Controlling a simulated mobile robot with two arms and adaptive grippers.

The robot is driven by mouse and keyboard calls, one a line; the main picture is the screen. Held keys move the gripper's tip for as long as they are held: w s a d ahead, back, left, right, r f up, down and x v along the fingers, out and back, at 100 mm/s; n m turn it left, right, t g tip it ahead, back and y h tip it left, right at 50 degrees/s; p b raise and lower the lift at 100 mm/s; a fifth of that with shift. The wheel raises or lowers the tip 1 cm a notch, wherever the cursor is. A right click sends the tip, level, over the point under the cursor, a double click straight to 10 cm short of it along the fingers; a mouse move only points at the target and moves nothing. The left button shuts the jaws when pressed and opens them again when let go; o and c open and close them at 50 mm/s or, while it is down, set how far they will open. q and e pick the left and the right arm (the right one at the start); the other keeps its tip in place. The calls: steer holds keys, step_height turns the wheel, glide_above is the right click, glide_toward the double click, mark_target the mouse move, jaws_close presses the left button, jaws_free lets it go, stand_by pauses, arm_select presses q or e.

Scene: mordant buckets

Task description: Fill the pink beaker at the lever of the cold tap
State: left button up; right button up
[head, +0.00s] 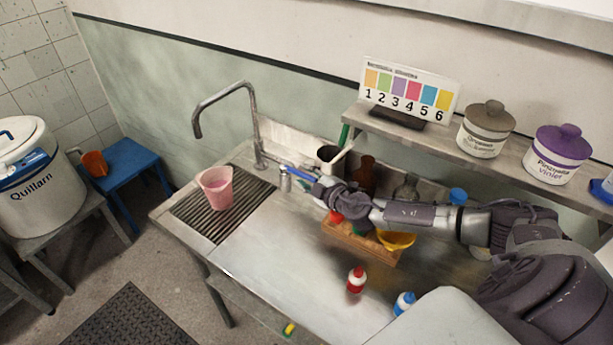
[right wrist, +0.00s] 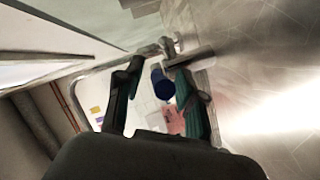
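The pink beaker (head: 217,190) stands upright on the dark drain grate (head: 236,218), beneath the end of the curved metal tap (head: 255,125). No water stream is visible. The blue lever (head: 300,173) sticks out to the right of the tap's base. My right gripper (head: 320,187) is at the lever's outer end. In the right wrist view the fingers of my right gripper (right wrist: 157,75) are apart, with the blue lever end (right wrist: 163,84) between them, close to the right finger. I cannot tell if they touch. My left gripper is not in view.
A wooden rack (head: 345,236) with a yellow funnel (head: 396,241) stands under my right arm. A shelf (head: 440,140) with jars runs above. The counter left of the bottles is clear.

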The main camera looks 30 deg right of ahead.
jaws_close()
steer(key=shift+a+r+m+h+p, duration=0.15)
steer(key=shift+a+m+h+p, duration=0.25)
steer(key=shift+p, duration=0.35)
steer(key=shift+s+h, duration=0.1)
steer(key=shift+h, duration=0.3)
steer(key=shift+f, duration=0.2)
steer(key=shift+o, duration=0.9)
jaws_free()
